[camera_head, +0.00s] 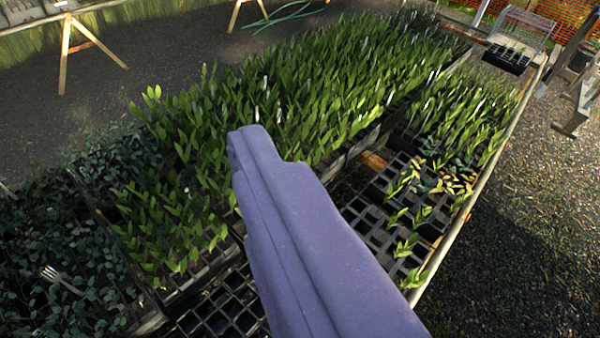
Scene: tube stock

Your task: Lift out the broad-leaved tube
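My gripper (262,150), a plain purple shape, reaches from the bottom centre up over the trays and ends in front of the leafy block. Its finger gap is not clear from here, and nothing held shows. Upright broad-leaved seedlings (330,95) with bright green leaves fill the middle trays densely, and a nearer patch of them (165,225) stands at the left. I cannot single out one broad-leaved tube. The tubes below the leaves are mostly hidden, and my gripper covers part of the trays.
Darker small-leaved plants (60,255) crowd the lower left, with a white fork (62,281) among them. A mostly empty black cell tray (375,215) lies right of my gripper, with a few small seedlings. A pale rail (480,185) edges the bench. Gravel (530,240) lies open at the right.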

